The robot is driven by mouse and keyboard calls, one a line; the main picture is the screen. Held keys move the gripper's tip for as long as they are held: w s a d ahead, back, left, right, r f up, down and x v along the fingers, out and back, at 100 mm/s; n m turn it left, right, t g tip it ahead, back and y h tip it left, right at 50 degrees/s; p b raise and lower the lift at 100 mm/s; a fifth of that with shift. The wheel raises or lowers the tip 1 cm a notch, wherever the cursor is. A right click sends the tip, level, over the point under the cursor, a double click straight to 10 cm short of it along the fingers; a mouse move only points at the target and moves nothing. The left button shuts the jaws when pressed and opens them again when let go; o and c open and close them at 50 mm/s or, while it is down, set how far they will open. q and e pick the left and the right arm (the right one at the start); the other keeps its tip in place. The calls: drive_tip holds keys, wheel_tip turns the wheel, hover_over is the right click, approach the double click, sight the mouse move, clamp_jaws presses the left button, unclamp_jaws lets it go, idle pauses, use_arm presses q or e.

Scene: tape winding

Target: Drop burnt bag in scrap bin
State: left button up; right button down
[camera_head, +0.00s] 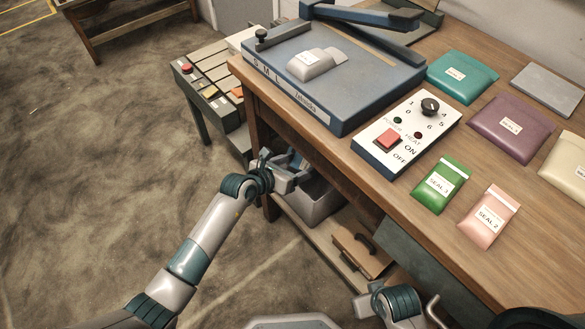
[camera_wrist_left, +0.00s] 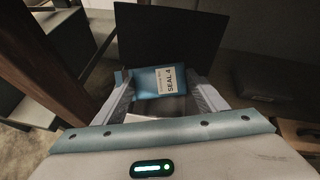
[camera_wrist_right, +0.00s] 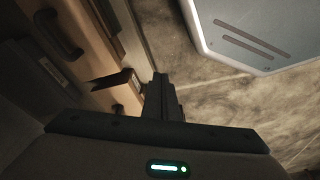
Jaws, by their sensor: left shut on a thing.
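My left gripper (camera_head: 288,172) is under the front edge of the table, over a grey open bin (camera_head: 318,204). It is shut on a blue bag with a white "SEAL 4" label; the bag (camera_wrist_left: 150,82) shows between the fingers in the left wrist view. No burn mark can be made out on its visible face. In the head view the arm and gripper hide most of the bag. My right gripper (camera_wrist_right: 165,100) is low in front of the table; its dark fingers are together with nothing seen between them.
The wooden table (camera_head: 480,268) carries a blue sealing machine (camera_head: 345,95), a switch box (camera_head: 408,130), and green (camera_head: 441,184), pink (camera_head: 489,216), teal (camera_head: 461,77) and purple (camera_head: 511,127) bags. A brown case (camera_head: 360,250) lies on the lower shelf beside the bin.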

use_arm(q)
drive_tip(key=shift+w+d, duration=0.4)
drive_tip(key=shift+d, duration=0.2)
drive_tip(key=shift+w+d, duration=0.15)
drive_tip(key=shift+d, duration=0.05)
drive_tip(key=shift+w+d, duration=0.2)
drive_tip(key=shift+d, duration=0.1)
use_arm(e)
drive_tip(key=shift+s+r, duration=0.35)
drive_tip(key=shift+r, duration=0.2)
use_arm(q)
drive_tip(key=o, duration=1.2)
drive_tip(key=shift+c, duration=0.2)
use_arm(e)
drive_tip(key=shift+w, duration=0.35)
drive_tip(key=shift+w, duration=0.1)
use_arm(q)
drive_tip(key=shift+s+a+r, duration=0.1)
